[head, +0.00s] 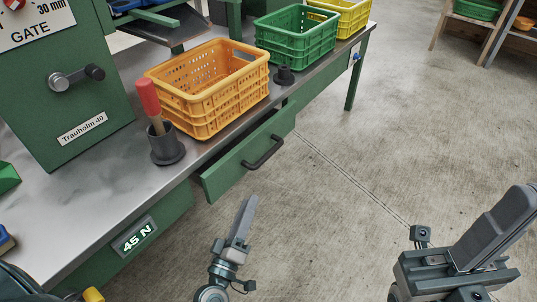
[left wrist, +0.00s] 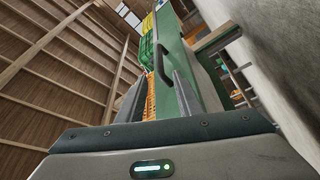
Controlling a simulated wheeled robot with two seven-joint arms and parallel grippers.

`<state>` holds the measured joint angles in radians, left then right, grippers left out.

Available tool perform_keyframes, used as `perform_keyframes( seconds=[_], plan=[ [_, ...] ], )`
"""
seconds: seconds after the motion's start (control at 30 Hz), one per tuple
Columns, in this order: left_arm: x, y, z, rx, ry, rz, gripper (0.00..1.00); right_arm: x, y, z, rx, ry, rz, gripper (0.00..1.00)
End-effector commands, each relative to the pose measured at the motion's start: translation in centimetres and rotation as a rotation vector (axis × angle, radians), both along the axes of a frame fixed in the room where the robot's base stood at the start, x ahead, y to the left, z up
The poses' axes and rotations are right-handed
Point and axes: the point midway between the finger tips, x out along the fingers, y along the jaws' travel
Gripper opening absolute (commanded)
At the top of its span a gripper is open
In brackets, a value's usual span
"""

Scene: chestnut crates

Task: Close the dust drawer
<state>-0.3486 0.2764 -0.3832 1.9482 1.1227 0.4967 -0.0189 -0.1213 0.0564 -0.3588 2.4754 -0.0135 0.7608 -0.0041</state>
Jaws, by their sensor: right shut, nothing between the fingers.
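The green dust drawer (head: 225,173) stands partly pulled out under the metal-topped bench. Its black bar handle (head: 263,152) is on the front. My left gripper (head: 245,214) is in front of and below the drawer front, apart from it. In the left wrist view its two fingers (left wrist: 158,88) stand apart with nothing held between them, and the green drawer front (left wrist: 172,55) and dark handle (left wrist: 127,58) show beyond. My right gripper (head: 500,225) is shut and empty at the lower right, over the floor, far from the drawer.
On the bench (head: 85,185) stand an orange crate (head: 205,120), a green crate (head: 295,55), a yellow crate (head: 350,20) and a dark cup (head: 167,149) with a red-handled tool (head: 149,97). The concrete floor (head: 370,140) right of the bench is clear.

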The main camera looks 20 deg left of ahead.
Motion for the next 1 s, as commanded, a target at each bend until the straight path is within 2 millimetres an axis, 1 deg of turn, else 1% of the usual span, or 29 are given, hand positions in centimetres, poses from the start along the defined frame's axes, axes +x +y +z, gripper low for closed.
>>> perform_keyframes(
  seconds=[0.17,0.37,0.57,1.0],
  plan=[
    [0.3,0.0,0.1,0.0,-0.002,0.001,0.33,0.0,0.0,0.0,0.0,0.001,0.002,0.0],
    [1.8,0.0,0.4,0.0,-0.003,0.002,0.33,0.1,0.1,0.0,0.0,0.0,0.004,0.0],
    [4.7,-0.1,1.1,-0.001,-0.004,0.003,0.33,0.1,0.1,-0.1,0.001,0.002,0.007,0.0],
    [12.4,-0.3,2.7,0.0,-0.004,0.001,0.33,0.1,0.2,0.2,0.01,-0.014,0.013,0.0]
  ],
)
